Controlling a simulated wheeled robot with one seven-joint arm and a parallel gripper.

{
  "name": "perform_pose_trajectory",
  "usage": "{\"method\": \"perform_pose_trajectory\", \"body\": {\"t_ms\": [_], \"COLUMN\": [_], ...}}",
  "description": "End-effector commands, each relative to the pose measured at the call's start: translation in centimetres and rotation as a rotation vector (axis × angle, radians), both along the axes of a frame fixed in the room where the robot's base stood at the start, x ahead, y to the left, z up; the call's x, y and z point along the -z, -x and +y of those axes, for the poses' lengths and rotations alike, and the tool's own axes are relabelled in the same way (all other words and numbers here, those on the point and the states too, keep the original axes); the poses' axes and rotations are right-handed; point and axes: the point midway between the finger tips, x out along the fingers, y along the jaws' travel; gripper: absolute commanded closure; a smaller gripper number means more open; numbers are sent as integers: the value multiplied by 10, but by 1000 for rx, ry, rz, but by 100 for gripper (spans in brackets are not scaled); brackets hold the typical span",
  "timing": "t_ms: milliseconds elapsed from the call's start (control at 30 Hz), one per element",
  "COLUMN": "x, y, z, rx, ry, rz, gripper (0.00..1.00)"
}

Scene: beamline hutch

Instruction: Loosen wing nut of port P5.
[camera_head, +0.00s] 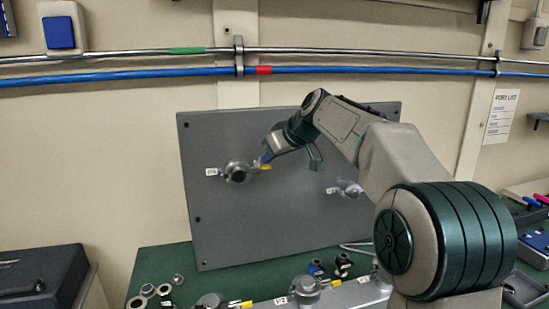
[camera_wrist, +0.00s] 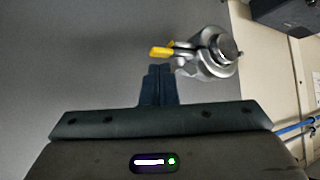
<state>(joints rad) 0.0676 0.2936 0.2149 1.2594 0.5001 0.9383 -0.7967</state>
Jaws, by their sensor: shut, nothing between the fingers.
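A port with a silver clamp (camera_head: 236,172) sits on the upright grey panel (camera_head: 290,220), left of its middle. A small white label (camera_head: 211,172) is beside it, too small to read, so I cannot tell whether it is P5. Its yellow wing nut (camera_head: 265,168) points right in the head view. In the wrist view the clamp (camera_wrist: 212,55) is at upper right, with the yellow wing nut (camera_wrist: 160,52) on its left. My gripper (camera_head: 264,158) is shut and empty close by the wing nut. In the wrist view its fingertips (camera_wrist: 160,69) are just below the nut; contact is unclear.
Another port (camera_head: 350,188) on the panel is partly behind my arm. More clamped ports (camera_head: 305,287) stand in front on a grey block. Loose rings (camera_head: 148,290) and small fittings (camera_head: 315,268) lie on the green table (camera_head: 160,262). A dark case (camera_head: 45,280) is at left.

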Motion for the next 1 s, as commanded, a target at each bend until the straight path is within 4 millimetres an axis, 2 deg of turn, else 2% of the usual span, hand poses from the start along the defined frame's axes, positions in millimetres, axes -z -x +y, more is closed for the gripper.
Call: {"method": "perform_pose_trajectory", "body": {"t_ms": [233,500,700,1000], "x": [-3,-4,-3,-1], "y": [-8,-14,-17,-19], "z": [-1,0,1,3], "rx": [-200,-510,-604,-597], "ry": [-2,-3,-1,1], "rz": [1,0,0,-2], "gripper": [100,100,100,100]}}
